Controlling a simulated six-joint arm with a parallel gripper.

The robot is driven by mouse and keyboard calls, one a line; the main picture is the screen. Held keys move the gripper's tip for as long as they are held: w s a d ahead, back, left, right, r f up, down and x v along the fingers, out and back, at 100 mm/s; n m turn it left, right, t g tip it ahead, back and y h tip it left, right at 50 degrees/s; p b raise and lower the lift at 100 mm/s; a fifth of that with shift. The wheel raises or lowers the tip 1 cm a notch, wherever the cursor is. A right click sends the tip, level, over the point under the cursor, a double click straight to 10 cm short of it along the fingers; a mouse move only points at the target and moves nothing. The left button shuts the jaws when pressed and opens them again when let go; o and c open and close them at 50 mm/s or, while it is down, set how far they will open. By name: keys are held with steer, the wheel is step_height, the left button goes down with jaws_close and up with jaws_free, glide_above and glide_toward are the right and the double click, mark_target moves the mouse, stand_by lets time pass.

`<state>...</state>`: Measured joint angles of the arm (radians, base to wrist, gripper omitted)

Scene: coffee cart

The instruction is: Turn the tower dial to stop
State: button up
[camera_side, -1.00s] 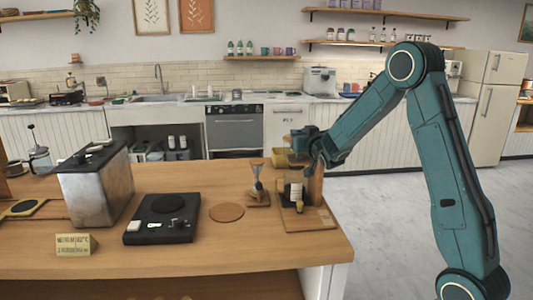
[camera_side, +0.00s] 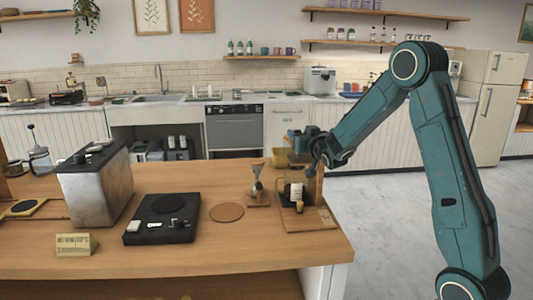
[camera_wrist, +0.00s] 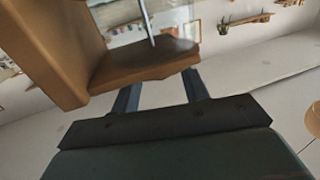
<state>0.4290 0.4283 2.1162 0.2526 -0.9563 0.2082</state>
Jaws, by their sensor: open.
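The wooden tower (camera_side: 316,188) stands at the right end of the counter in the side view, with a glass vessel (camera_side: 291,191) at its left. My gripper (camera_side: 317,160) is at the tower's upper part, and its fingers are hard to make out there. In the wrist view my gripper (camera_wrist: 160,92) is open, with its two dark fingers apart. A wooden upright (camera_wrist: 50,45) and a wooden ledge (camera_wrist: 145,65) of the tower are just beyond the fingertips. A dark flat piece lies on the ledge. I cannot make out the dial or its setting.
A small stand with a glass funnel (camera_side: 257,188) is left of the tower. A round brown mat (camera_side: 226,212), a black scale-like device (camera_side: 163,219), a metal box (camera_side: 96,188) and a small sign (camera_side: 76,244) are farther left. The counter's front strip is clear.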

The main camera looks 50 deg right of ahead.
steer(key=shift+s, duration=0.1)
steer(key=v, duration=1.1)
steer(key=shift+s+a, duration=0.25)
steer(key=shift+s, duration=0.05)
steer(key=shift+s, duration=0.1)
stand_by(0.3)
steer(key=s+a+n+g+y, duration=0.6)
steer(key=s+a+g+y, duration=0.3)
steer(key=s+a, duration=1.2)
steer(key=shift+s+a+n+y, duration=0.3)
steer(key=shift+s+y, duration=0.1)
steer(key=shift+s, duration=0.4)
